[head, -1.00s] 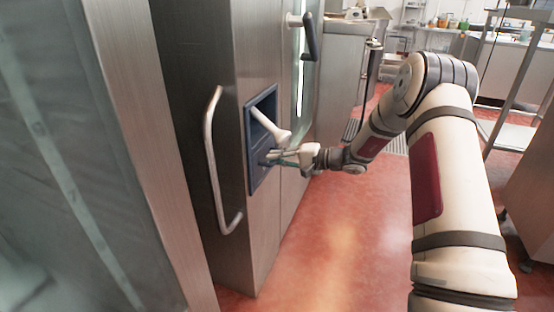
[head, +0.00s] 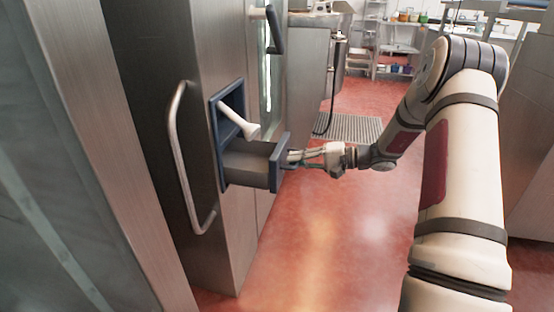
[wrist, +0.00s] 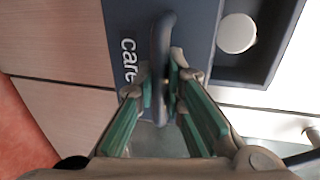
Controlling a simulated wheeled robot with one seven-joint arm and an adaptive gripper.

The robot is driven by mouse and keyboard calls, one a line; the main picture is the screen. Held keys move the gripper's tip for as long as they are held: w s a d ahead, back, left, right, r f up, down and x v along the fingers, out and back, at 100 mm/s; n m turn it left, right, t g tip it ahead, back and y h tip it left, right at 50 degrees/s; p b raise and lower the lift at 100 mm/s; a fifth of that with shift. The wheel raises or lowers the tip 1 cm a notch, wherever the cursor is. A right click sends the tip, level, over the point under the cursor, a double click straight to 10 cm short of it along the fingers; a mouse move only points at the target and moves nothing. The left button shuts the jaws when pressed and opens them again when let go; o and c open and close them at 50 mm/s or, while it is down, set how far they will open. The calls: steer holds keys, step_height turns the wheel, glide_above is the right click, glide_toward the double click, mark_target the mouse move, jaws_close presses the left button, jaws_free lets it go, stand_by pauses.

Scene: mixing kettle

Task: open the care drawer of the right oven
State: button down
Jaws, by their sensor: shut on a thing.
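The care drawer (head: 252,165) is a grey box with a dark blue front, low in a blue-framed recess of the oven's steel side panel. It stands pulled out from the panel. In the wrist view its blue front (wrist: 190,30) carries the word "care" and a dark upright handle (wrist: 161,50). My gripper (head: 292,157) is at the drawer front, its green-padded fingers (wrist: 160,92) shut on the handle from both sides. The recess above the drawer holds a white nozzle-like piece (head: 238,122), whose round end also shows in the wrist view (wrist: 237,33).
A long steel bar handle (head: 178,160) stands left of the drawer. A dark door handle (head: 275,30) is above. A glass-fronted oven door (head: 45,150) fills the left. Red floor (head: 330,240) is open below my arm, with a floor grate (head: 350,128) behind.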

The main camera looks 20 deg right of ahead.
steer(key=shift+f+v, duration=0.25)
steer(key=shift+v, duration=1)
steer(key=c, duration=1.7)
jaws_free()
steer(key=shift+o, duration=0.2)
steer(key=v, duration=1.2)
steer(key=shift+f, duration=0.1)
